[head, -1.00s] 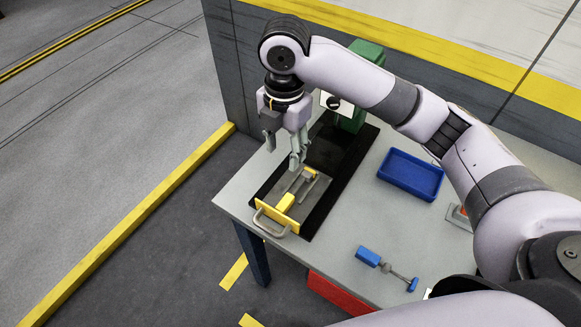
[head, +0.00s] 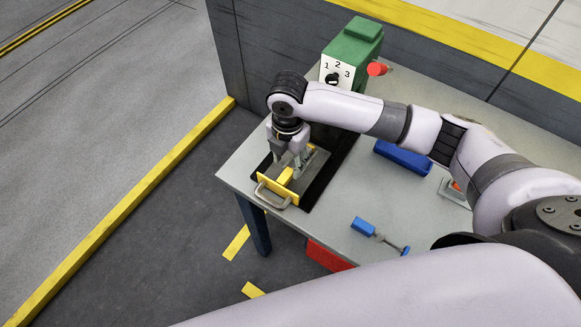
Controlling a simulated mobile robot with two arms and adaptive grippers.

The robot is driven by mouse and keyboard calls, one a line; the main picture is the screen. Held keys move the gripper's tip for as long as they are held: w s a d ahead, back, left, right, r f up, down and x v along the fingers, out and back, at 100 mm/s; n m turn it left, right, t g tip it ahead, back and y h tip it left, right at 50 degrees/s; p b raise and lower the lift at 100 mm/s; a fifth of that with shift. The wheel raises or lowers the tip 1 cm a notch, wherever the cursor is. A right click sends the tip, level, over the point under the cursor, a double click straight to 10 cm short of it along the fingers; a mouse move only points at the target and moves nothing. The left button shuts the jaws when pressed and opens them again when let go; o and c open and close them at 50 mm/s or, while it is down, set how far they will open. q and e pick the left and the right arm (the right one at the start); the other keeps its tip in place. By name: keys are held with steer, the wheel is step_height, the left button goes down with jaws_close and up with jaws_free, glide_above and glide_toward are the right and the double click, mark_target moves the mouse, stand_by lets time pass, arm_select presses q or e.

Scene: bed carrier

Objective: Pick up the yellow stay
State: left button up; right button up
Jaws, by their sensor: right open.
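The sliding carrier (head: 277,191) at the table's front left has a yellow front plate with a grey handle. A small yellow block (head: 286,175), which looks like the yellow stay, sits just behind that plate on the carrier. My right gripper (head: 290,168) points down over the carrier, fingers apart, right at the yellow block. One finger is left of and behind the block, the other to its right; I cannot tell whether they touch it. The gripper body hides the carrier's far part. My left gripper is out of view.
A green box (head: 352,48) with a numbered dial and a red knob (head: 377,69) stands behind my right arm. A blue tray (head: 403,158), partly hidden by the arm, and a blue-handled tool (head: 379,234) lie on the grey table (head: 330,225). A red drawer (head: 328,257) is below.

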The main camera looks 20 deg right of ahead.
mark_target(290, 169)
steer(key=f, duration=0.2)
steer(key=shift+d+f+p, duration=0.2)
steer(key=shift+f+p, duration=0.1)
steer(key=shift+p, duration=0.05)
steer(key=shift+f, duration=0.55)
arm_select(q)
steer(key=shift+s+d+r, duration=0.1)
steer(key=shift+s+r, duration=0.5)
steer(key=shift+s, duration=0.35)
arm_select(e)
steer(key=shift+c, duration=0.5)
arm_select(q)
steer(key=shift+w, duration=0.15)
arm_select(e)
jaws_close()
